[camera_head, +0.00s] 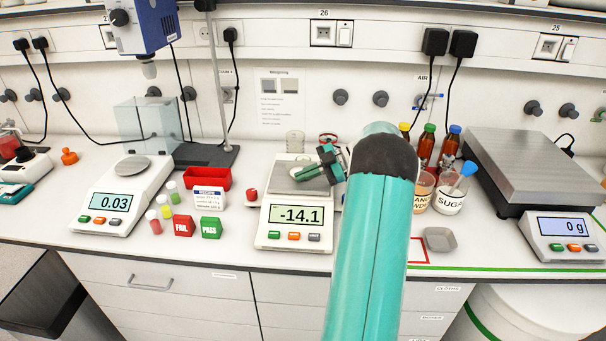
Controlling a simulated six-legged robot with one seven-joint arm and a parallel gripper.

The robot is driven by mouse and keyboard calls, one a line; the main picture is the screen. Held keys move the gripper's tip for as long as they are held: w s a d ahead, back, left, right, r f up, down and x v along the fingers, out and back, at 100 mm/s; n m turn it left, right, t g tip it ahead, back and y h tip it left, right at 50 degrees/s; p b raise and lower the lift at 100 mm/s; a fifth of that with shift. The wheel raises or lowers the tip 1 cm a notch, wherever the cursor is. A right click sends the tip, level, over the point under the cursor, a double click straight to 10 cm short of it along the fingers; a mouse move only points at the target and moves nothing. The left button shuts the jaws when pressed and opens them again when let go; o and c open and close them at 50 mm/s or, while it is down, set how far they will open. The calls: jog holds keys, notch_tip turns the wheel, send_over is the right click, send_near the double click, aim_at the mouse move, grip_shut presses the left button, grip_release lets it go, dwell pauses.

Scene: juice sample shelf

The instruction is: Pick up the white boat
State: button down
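A shallow, square, pale grey boat-like dish (440,239) lies on the bench to the right of my arm, near the front edge. My arm hides part of the bench between the balance and the dish.
Brown bottles (425,146), the sugar tub (450,194) and another tub (423,191) stand behind the dish. A large scale (560,228) is at right. A red outline (417,250) lies beside the dish. The left balance (112,209), red tray (207,179) and PASS block (211,228) are at left.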

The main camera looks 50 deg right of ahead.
jog(key=shift+r, duration=0.55)
notch_tip(320, 180, up, 2)
jog(key=shift+s+r, duration=0.1)
jog(key=shift+r, duration=0.05)
jog(key=s+a+r, duration=0.4)
jog(key=s+r, duration=0.5)
jog(key=s, duration=0.4)
jog(key=shift+r, duration=0.25)
jog(key=shift+a, duration=0.1)
